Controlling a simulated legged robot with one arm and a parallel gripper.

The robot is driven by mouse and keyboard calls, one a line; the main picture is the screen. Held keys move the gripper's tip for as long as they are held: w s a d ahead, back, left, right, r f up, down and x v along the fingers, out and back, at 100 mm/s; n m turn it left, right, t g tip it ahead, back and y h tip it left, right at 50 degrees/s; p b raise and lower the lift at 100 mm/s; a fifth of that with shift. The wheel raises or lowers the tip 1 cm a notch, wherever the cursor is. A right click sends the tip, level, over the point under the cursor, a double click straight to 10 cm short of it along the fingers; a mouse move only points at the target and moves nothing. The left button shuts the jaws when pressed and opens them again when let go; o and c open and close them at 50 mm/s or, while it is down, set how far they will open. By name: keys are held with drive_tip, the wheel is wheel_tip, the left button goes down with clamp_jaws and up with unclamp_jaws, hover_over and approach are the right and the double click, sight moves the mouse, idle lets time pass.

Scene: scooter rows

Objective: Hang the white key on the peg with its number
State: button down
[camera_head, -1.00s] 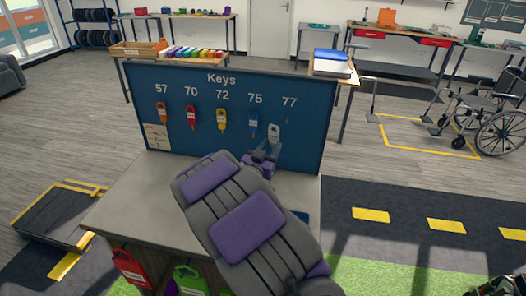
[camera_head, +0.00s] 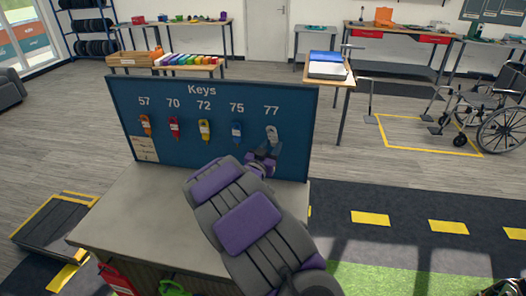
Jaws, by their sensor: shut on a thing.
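The blue key board (camera_head: 203,86) stands upright at the back of a grey counter (camera_head: 150,205). It is labelled 57, 70, 72, 75 and 77. The white key (camera_head: 272,134) is right below the number 77, at the board's right side. My gripper (camera_head: 268,151) is shut on the white key's lower part, in front of the board. The peg under 77 is hidden behind the key, and I cannot tell whether the key is on it. The number on the white key is too small to read.
An orange key (camera_head: 146,124), a red key (camera_head: 174,126), a yellow key (camera_head: 205,129) and a blue key (camera_head: 236,131) hang under 57, 70, 72 and 75. A paper note (camera_head: 145,149) is at the board's lower left. The counter top to the left is clear.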

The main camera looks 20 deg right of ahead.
drive_tip(key=shift+d+f, duration=0.1)
drive_tip(key=shift+d, duration=0.2)
drive_tip(key=shift+w+a, duration=0.25)
drive_tip(key=shift+a, duration=0.05)
drive_tip(key=shift+w+f+p, duration=0.5)
drive_tip(key=shift+w+p, duration=0.05)
drive_tip(key=shift+w, duration=0.3)
drive_tip(key=shift+a, duration=0.1)
